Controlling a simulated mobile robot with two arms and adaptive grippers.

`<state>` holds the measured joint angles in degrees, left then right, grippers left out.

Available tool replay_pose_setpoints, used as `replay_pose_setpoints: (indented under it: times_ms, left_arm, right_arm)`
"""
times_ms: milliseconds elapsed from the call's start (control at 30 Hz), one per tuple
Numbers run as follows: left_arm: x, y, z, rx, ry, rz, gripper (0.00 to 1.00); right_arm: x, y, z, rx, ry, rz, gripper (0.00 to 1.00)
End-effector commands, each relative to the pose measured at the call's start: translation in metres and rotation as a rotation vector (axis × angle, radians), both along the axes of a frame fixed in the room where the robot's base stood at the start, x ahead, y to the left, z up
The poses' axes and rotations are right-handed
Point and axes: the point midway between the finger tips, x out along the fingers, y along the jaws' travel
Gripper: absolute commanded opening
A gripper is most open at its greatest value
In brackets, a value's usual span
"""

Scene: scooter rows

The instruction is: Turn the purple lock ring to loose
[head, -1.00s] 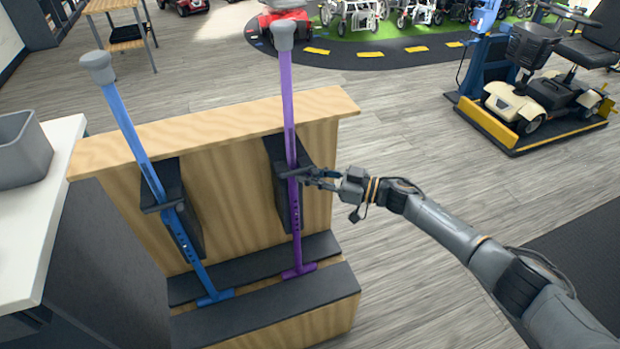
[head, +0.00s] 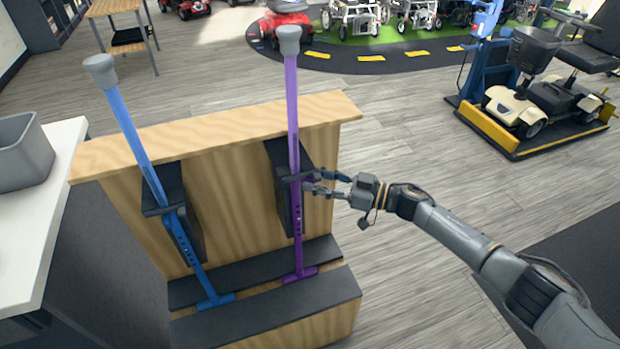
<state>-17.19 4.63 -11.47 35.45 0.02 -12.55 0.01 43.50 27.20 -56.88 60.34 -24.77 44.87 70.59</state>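The purple pole (head: 291,110) stands upright at the wooden stand, with a grey cap on top and a purple foot. The purple lock ring (head: 296,178) sits around its middle, with a dark tab across it; the ring is small, and its exact setting cannot be read. My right gripper (head: 312,182) is just right of the ring, its two fingers spread apart and pointing left at it. The fingertips are very close to the ring; whether they touch cannot be told. My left gripper is not in view.
A blue pole (head: 135,135) leans in the same wooden stand (head: 235,130), left of the purple one. A white counter (head: 50,200) with a grey bin (head: 22,155) is at the left. The floor right of the stand is open.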

Motion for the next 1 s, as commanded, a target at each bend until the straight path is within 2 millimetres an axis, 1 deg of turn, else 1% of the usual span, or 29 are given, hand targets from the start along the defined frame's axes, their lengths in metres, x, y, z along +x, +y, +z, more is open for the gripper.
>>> replay_pose_setpoints:
  times_ms: [33,200,300,433,633,1000]
  left_arm:
    - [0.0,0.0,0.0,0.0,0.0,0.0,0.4]
    - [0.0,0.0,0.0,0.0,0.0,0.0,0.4]
    - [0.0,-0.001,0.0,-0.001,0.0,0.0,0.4]
    - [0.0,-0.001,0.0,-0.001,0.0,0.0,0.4]
    - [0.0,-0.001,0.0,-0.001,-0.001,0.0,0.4]
    - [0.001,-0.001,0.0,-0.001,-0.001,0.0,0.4]
  right_arm:
    - [-0.004,-0.011,-0.001,-0.002,0.001,-0.002,0.38]
    - [-0.017,-0.046,-0.001,-0.003,0.001,-0.001,0.38]
    - [-0.024,-0.063,0.0,-0.002,0.001,0.0,0.38]
    - [-0.031,-0.08,0.0,-0.001,0.0,0.001,0.38]
    - [-0.035,-0.09,0.001,0.001,-0.001,0.003,0.38]
    - [-0.035,-0.09,0.0,0.001,0.0,0.003,0.38]
